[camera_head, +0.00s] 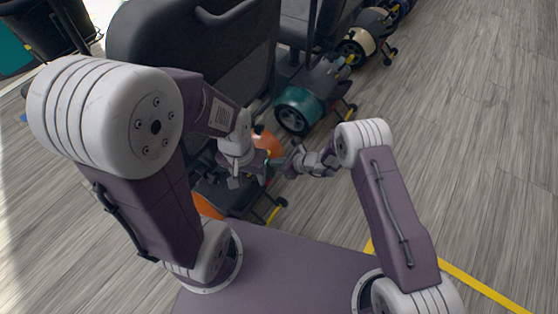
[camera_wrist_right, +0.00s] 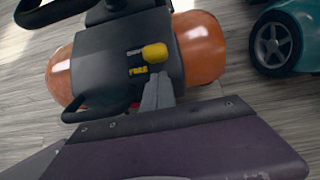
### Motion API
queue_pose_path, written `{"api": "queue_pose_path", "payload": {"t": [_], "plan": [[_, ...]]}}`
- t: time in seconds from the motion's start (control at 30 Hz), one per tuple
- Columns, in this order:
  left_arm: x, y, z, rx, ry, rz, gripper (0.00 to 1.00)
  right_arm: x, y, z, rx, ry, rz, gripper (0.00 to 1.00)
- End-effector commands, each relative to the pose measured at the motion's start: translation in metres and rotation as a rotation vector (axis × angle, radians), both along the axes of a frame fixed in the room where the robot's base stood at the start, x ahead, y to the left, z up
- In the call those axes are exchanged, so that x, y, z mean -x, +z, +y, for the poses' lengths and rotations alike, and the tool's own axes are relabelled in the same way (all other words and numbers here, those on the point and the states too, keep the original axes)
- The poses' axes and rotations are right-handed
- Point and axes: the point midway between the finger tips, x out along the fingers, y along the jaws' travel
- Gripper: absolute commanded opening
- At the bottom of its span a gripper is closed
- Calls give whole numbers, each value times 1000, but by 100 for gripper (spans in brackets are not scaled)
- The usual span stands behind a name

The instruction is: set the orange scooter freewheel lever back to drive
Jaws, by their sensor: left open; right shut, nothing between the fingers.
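The orange scooter (camera_head: 207,207) is partly hidden behind my arms in the head view. In the right wrist view its rear shows orange fenders (camera_wrist_right: 201,47) and a dark grey cover (camera_wrist_right: 100,60). The freewheel lever has a yellow knob (camera_wrist_right: 155,53) beside a slot in the cover, with a small yellow mark (camera_wrist_right: 138,71) below. My right gripper (camera_wrist_right: 158,88) is shut and empty, its tips just below the knob; I cannot tell whether they touch it. My left gripper (camera_head: 248,181) is open over the scooter's rear, close to my right gripper (camera_head: 276,163).
A teal scooter (camera_head: 300,107) stands just beyond, and a cream one (camera_head: 362,40) farther back in the row. Dark seats (camera_head: 205,50) rise behind my left arm. A yellow floor line (camera_head: 480,285) runs at lower right. The wooden floor on the right is clear.

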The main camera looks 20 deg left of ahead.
Motion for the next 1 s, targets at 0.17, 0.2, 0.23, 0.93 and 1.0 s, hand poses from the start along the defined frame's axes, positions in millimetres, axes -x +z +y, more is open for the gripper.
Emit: {"api": "queue_pose_path", "payload": {"t": [0.17, 0.2, 0.23, 0.93, 1.0], "plan": [[0, 16, 0, 0, 0, 0, 53, -2, 13, 6, 97, 1, 28, 0], [0, 17, 0, 0, 0, 0, 53, -2, 13, 6, 94, -2, 31, 0], [0, 18, 0, 0, 0, 0, 53, -2, 13, 7, 93, -1, 32, 0], [0, 22, 0, 0, 0, 0, 53, -5, 22, 15, 79, 3, 24, 0], [0, 22, 0, 0, 0, 0, 53, -5, 22, 15, 79, 3, 23, 0]]}}
